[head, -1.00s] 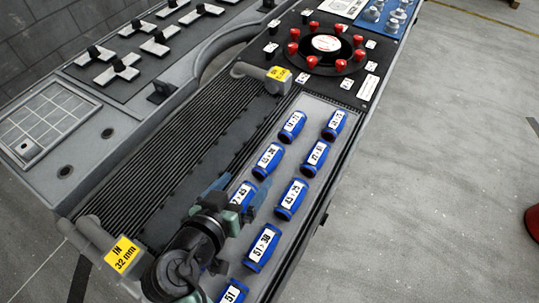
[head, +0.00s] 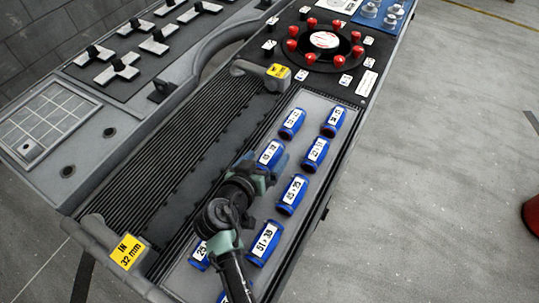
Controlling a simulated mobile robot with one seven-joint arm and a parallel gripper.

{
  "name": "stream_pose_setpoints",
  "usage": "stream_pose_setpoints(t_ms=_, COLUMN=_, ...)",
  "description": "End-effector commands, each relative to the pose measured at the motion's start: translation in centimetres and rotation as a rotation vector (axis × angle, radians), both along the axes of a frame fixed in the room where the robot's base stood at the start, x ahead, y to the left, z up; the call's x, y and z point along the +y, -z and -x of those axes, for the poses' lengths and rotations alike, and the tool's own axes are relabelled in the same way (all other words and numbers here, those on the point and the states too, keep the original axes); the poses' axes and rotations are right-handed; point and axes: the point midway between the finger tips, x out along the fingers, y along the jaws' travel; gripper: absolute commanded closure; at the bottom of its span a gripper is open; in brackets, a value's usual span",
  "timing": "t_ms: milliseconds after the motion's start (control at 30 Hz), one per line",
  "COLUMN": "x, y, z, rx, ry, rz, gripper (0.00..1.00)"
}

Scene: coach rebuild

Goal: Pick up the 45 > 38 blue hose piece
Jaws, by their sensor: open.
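Several blue hose pieces with white labels lie in two columns on the grey tray (head: 318,105). The labels are small and blurred. The second piece from the top in the left column (head: 268,153) looks most like the 45 > 38 one, but I cannot read it for certain. My gripper (head: 264,163) is open over the lower end of that piece, with its fingers to either side as seen from above. I cannot tell whether it touches the piece. My gripper and arm hide pieces lower in the left column.
Close neighbours are the piece above (head: 292,122), the piece to the right (head: 315,153) and another lower right (head: 292,194). A yellow-tagged pipe fitting (head: 278,72) stands up left. A ribbed dark channel (head: 185,140) runs along the left.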

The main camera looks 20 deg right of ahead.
Motion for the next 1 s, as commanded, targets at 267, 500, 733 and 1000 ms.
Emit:
stream_pose_setpoints(t_ms=267, x=-0.56, y=0.39, z=-0.5, rx=0.0, ry=0.0, rz=0.0, gripper=0.01)
stream_pose_setpoints(t_ms=500, x=-0.53, y=0.37, z=-0.49, rx=0.0, ry=0.0, rz=0.0, gripper=0.29)
stream_pose_setpoints(t_ms=733, x=-0.52, y=0.38, z=-0.47, rx=0.0, ry=0.0, rz=0.0, gripper=0.71)
stream_pose_setpoints(t_ms=1000, x=-0.49, y=0.34, z=-0.5, rx=-0.001, ry=-0.001, rz=0.0, gripper=0.97)
